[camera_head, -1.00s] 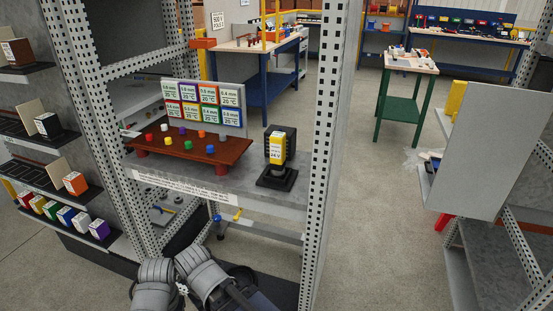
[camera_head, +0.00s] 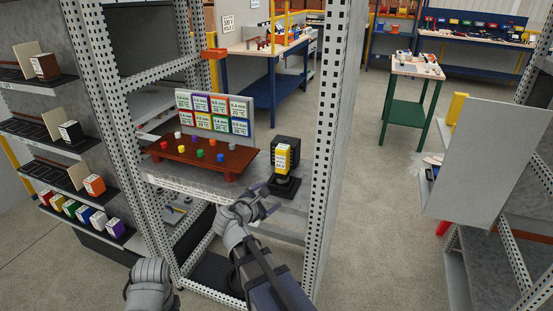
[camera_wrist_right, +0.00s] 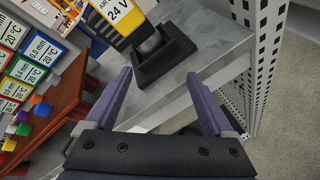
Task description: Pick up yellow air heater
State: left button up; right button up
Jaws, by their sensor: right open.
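The yellow air heater (camera_head: 282,158) is a yellow block with a white label on a black stand (camera_head: 284,187), on the grey shelf to the right of the brown board. In the right wrist view the heater (camera_wrist_right: 112,22) shows at the top, its label reading 24 V, above its black base (camera_wrist_right: 150,60). My right gripper (camera_head: 262,199) is in front of and a little left of the stand, apart from it. In the right wrist view the gripper (camera_wrist_right: 160,98) is open and empty, its fingers wide apart. My left arm shows at the bottom; its fingers are not visible.
The brown board (camera_head: 205,158) with several coloured knobs and label cards (camera_head: 213,112) stands to the left of the heater. A perforated upright post (camera_head: 336,140) rises close on the right. Shelves with coloured boxes (camera_head: 85,213) are at far left.

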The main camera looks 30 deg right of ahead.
aim_at(278, 153)
jog(key=w+d+r+n+t, duration=0.1)
jog(key=r+n, duration=0.2)
jog(key=w+d+r+n+t+h+p, duration=0.1)
jog(key=d+r+n, duration=0.1)
jog(key=r, duration=0.2)
jog(key=w+d+r+n+t+h+p, duration=0.1)
jog(key=r+n, duration=0.2)
jog(key=shift+w+d+r+n, duration=0.15)
jog(key=shift+w+r+n, duration=0.1)
jog(key=shift+w+n, duration=0.05)
jog(key=shift+r+n+t, duration=0.25)
jog(key=shift+n+t, duration=0.15)
jog(key=shift+x, duration=1.25)
jog(key=shift+s+d+x, duration=0.1)
jog(key=shift+x, duration=0.85)
jog(key=shift+s+d+x, duration=0.1)
jog(key=shift+x, duration=0.8)
jog(key=shift+s+d+x, duration=0.1)
jog(key=shift+s+x, duration=0.05)
jog(key=shift+x, duration=0.8)
pick_arm(q)
jog(key=shift+s+a+r, duration=0.25)
jog(key=shift+s+r, duration=0.05)
jog(key=shift+r, duration=0.35)
jog(key=shift+s+a+r, duration=0.25)
jog(key=shift+s+r, duration=0.05)
jog(key=shift+r, duration=0.3)
pick_arm(e)
jog(key=shift+f, duration=0.2)
grip_shut()
